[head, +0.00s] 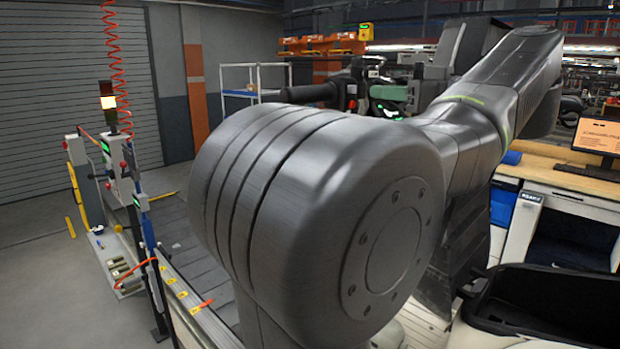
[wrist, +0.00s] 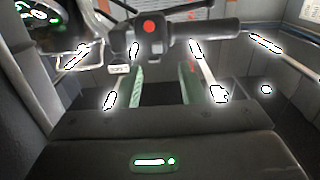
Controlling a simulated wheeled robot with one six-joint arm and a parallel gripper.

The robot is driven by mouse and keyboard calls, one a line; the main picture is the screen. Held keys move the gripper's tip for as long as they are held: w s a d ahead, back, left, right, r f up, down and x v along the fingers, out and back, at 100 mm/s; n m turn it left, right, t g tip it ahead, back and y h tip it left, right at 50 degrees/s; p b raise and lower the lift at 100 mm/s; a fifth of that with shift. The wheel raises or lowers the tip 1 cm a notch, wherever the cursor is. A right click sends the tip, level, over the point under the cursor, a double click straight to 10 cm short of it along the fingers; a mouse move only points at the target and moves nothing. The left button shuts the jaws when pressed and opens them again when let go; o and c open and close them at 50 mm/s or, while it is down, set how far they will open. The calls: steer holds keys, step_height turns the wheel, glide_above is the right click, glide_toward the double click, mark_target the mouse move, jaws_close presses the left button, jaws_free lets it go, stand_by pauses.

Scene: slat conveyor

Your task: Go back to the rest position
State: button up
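My gripper (wrist: 162,85) shows in the wrist view with two green-tinted fingers set apart and nothing visible between them. Beyond the fingertips is a black handlebar (wrist: 205,28) with a red button (wrist: 149,27) on its switch block. In the head view my grey arm fills the middle and folds to the upper right. The handlebar grip (head: 310,92) shows behind it. The green-lit end of my gripper (head: 388,98) is close to the handlebar, partly hidden by my arm. I cannot tell from these views whether they touch.
The slat conveyor (head: 190,262) runs at the left, mostly hidden by my arm. A signal post (head: 108,100) with a coiled red hose stands beside it. A workbench (head: 565,180) with a monitor (head: 598,134) is at the right. Open floor (head: 40,285) lies at the far left.

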mark_target(354, 89)
steer(key=shift+p+x, duration=0.8)
steer(key=shift+x, duration=2.6)
steer(key=shift+s+d, duration=0.1)
